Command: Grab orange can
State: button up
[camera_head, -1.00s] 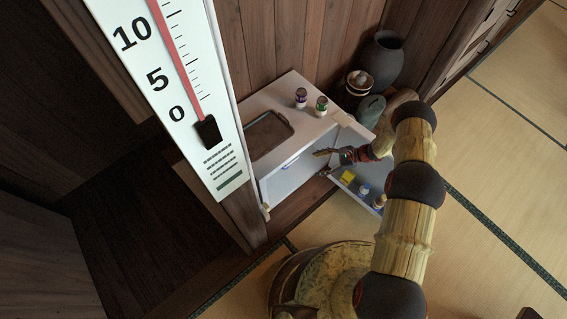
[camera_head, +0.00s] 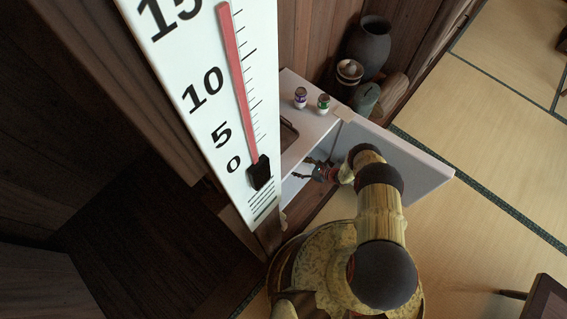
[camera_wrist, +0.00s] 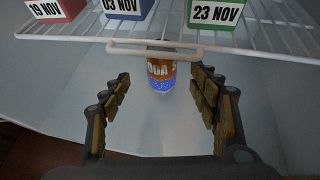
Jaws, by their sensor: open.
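The orange can (camera_wrist: 161,74) stands upright inside the white cabinet, below a wire shelf, in the wrist view. It has an orange and blue label with white lettering, and its top is partly hidden by the shelf's front wire. My gripper (camera_wrist: 161,88) is open, with one finger on each side of the picture and the can farther in between them. The can is not touched by the fingers as far as I can see. In the head view my gripper (camera_head: 310,170) reaches into the open cabinet (camera_head: 301,133), and the can is hidden there.
The wire shelf (camera_wrist: 262,38) above holds dated boxes: red (camera_wrist: 55,8), blue (camera_wrist: 128,6) and green (camera_wrist: 215,12). The open door (camera_head: 405,160) stands right of my arm. Two small jars stand on the cabinet top. A large thermometer (camera_head: 225,105) blocks part of the head view.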

jog(key=b+x, duration=0.1)
jog(key=x, duration=0.2)
jog(key=b+x, duration=0.2)
jog(key=x, duration=0.2)
jog(key=shift+d+f, duration=0.15)
jog(key=shift+f, duration=0.15)
jog(key=shift+c, duration=0.4)
jog(key=shift+w+r, duration=0.1)
jog(key=c, duration=1.5)
